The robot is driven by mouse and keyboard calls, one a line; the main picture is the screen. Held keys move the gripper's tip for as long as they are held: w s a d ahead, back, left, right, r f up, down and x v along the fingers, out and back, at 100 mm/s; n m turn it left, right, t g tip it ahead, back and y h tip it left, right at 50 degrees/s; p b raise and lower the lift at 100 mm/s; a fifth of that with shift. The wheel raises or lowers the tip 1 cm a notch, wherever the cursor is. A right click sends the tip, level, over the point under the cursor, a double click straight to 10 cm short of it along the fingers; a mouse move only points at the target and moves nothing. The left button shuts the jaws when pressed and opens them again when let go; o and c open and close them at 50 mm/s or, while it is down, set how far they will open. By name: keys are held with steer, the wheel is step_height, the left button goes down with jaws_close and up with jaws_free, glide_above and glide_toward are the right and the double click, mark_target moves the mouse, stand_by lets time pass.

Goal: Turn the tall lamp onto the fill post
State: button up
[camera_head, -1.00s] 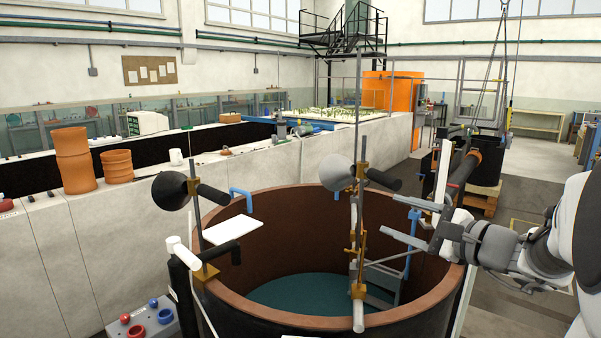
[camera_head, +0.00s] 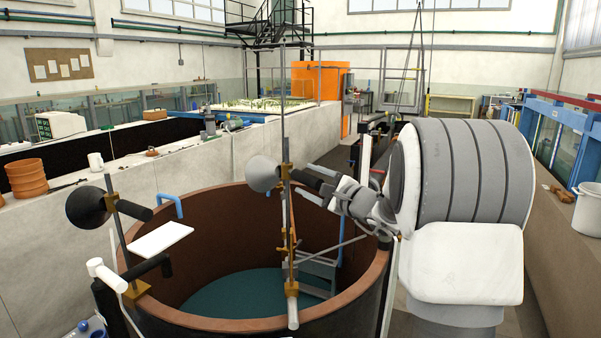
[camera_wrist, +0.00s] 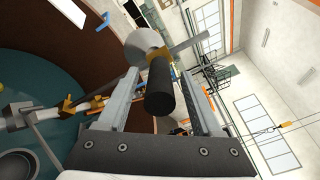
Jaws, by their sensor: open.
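The tall lamp has a grey cone head (camera_head: 263,174) on a thin upright rod in a brass clamp at the tank's near rim. Its black handle (camera_head: 306,180) points right, toward my gripper (camera_head: 318,184). My gripper is open, with a finger on each side of the handle's end. In the wrist view the black handle (camera_wrist: 160,88) lies between the open fingers, the cone head beyond it. I cannot tell whether the fingers touch it. No post is clearly marked as the fill post; a black post with a white cross-piece (camera_head: 105,272) stands at the left.
A second, lower lamp (camera_head: 87,207) with a black handle stands on the left rim beside a white plate (camera_head: 160,239). The round brown tank (camera_head: 215,320) holds dark water and a grey frame. A concrete wall with brown pots (camera_head: 27,178) runs behind at left.

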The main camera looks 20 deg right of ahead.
mark_target(301, 177)
steer(key=shift+p+x, duration=0.35)
steer(key=shift+x, duration=1.55)
jaws_close()
